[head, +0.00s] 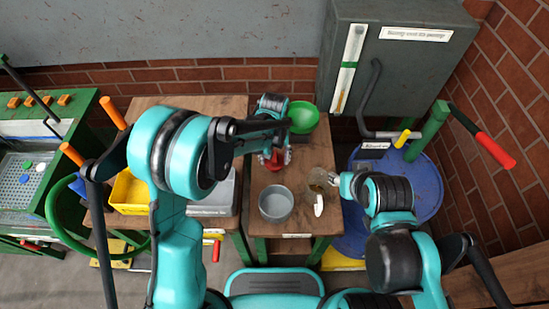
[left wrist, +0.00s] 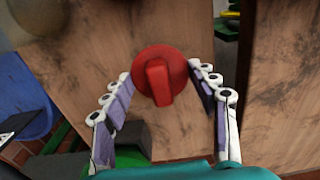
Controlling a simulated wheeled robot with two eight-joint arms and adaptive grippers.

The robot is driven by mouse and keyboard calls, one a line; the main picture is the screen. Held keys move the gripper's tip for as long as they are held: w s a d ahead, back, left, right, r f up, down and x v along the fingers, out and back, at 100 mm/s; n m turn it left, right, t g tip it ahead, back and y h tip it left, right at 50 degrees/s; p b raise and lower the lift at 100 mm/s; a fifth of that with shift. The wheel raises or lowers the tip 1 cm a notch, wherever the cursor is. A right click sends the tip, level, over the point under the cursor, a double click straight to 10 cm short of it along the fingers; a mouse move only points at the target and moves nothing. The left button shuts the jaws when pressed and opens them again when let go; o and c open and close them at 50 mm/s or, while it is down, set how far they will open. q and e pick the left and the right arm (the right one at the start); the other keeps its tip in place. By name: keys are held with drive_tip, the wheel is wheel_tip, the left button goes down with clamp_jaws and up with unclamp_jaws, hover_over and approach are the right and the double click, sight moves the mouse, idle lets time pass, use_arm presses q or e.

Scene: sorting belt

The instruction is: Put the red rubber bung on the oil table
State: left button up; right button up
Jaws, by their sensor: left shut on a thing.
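The red rubber bung (head: 273,160) is between the fingers of my left gripper (head: 274,158), over the wooden table on the right (head: 262,190). In the left wrist view the bung (left wrist: 160,75) is round with a raised bar, and the fingertips of my left gripper (left wrist: 163,72) are on either side of it. The gripper is shut on it. My right gripper (head: 335,180) is at a clear glass jar (head: 318,182); its fingers are too small to read. The table labels are too small to read, so I cannot tell which is the oil table.
A grey bowl (head: 276,203) and a white piece (head: 319,206) are at the table's front. A green bowl (head: 303,117) is at its back. The left wooden table (head: 205,105) holds a yellow bin (head: 130,193) and a grey tray (head: 222,194). A blue drum (head: 425,185) stands at right.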

use_arm(q)
drive_tip(key=o, duration=1.6)
drive_tip(key=shift+f, duration=0.1)
drive_tip(key=shift+c, duration=0.2)
drive_tip(key=shift+r, duration=0.55)
wheel_tip(320, 180, up, 11)
drive_tip(key=p, duration=0.4)
drive_tip(key=s+a+r+t, duration=0.3)
drive_tip(key=s+a+r, duration=0.45)
drive_tip(key=a, duration=0.25)
drive_tip(key=s+a+r+t, duration=0.1)
drive_tip(key=s+a+t, duration=0.3)
drive_tip(key=s+a, duration=0.3)
drive_tip(key=shift+s+a, duration=0.4)
drive_tip(key=shift+s, duration=0.8)
